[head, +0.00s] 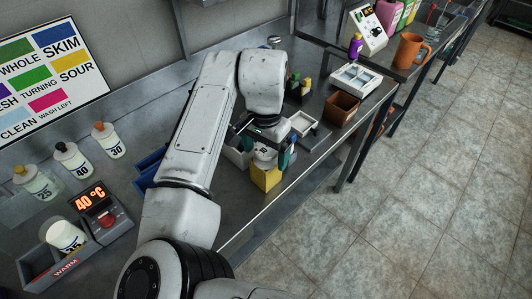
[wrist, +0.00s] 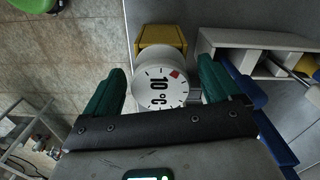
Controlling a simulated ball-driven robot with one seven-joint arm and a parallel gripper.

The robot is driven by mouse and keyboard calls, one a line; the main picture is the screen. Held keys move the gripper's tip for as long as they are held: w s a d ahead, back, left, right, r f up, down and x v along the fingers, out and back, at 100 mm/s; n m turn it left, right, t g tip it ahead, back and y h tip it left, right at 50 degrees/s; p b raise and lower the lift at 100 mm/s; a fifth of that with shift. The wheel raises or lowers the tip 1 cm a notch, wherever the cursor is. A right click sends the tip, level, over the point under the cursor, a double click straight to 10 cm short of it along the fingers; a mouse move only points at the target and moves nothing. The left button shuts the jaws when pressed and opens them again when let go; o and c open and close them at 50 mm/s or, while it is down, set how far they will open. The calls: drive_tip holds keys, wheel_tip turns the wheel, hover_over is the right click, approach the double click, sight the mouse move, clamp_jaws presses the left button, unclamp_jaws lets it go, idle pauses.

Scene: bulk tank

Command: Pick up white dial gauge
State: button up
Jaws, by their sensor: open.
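The white dial gauge (wrist: 160,88) shows a round face reading "10 °C" with a small red mark, between my gripper's fingers in the wrist view. It appears to stand on or against a yellow block (wrist: 162,36). In the head view the gauge (head: 264,154) is partly hidden by my gripper, above the yellow block (head: 265,178). My gripper (wrist: 160,90) has green fingers, spread open on both sides of the gauge, with a gap visible on the left; the right finger is very close to it. In the head view my gripper (head: 272,150) is at the bench's front part.
A white divided tray (wrist: 255,50) is right of the gauge in the wrist view, beside blue bins (wrist: 262,115). In the head view a brown box (head: 341,108) and a white tray (head: 356,78) stand farther along the bench. A warmer with a "40 °C" display (head: 92,197) and white bottles (head: 72,160) are at the left.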

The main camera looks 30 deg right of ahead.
drive_tip(key=c, duration=1.1)
